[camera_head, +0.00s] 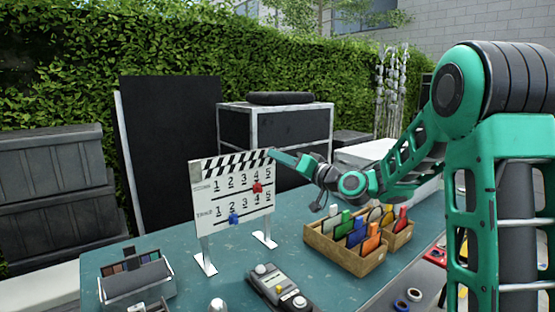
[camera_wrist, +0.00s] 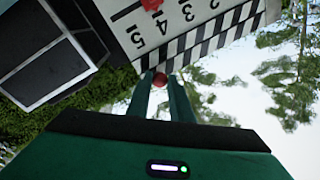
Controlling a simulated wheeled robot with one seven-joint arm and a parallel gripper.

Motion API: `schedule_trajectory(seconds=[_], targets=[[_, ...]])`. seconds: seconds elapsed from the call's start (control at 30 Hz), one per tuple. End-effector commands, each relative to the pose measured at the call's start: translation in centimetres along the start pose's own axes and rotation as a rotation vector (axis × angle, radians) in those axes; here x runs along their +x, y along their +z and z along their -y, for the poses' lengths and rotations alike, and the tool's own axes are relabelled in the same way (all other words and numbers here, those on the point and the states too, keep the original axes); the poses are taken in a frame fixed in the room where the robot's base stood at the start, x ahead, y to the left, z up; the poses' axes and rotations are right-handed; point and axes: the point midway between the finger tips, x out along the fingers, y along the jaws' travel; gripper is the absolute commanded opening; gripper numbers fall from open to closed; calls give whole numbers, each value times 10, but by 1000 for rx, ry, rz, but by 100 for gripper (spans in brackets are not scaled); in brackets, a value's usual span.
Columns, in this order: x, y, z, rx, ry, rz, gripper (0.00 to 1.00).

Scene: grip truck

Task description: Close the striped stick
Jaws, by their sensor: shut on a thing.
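The white clapperboard (camera_head: 232,196) stands upright on two metal feet on the teal table, with rows of numbers and a red and a blue marker. Its black-and-white striped stick (camera_head: 228,163) runs along the top; it also shows in the wrist view (camera_wrist: 228,32). The stick lies close along the board's top edge, and I cannot tell whether a small gap is left. My gripper (camera_head: 273,154) is at the right end of the stick. In the wrist view its fingers (camera_wrist: 161,82) are shut on a round red knob (camera_wrist: 160,79) by the stick's end.
A wooden box (camera_head: 345,249) of coloured cards stands right of the board, below my arm. A grey control device (camera_head: 279,288) lies in front, and a palette case (camera_head: 136,279) at left. A black case (camera_head: 275,135) and a hedge are behind.

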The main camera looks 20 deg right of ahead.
Motion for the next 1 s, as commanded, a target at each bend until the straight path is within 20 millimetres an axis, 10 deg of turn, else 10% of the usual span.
schedule_trajectory(seconds=[0.2, 0.3, 0.67, 1.0], targets=[[-2, 4, -6, 3, 12, 8, 0], [-2, 5, -6, 4, 12, 9, 38], [-4, 3, -3, 2, 7, 6, 38], [-56, 2, -4, 4, 11, 5, 38]])
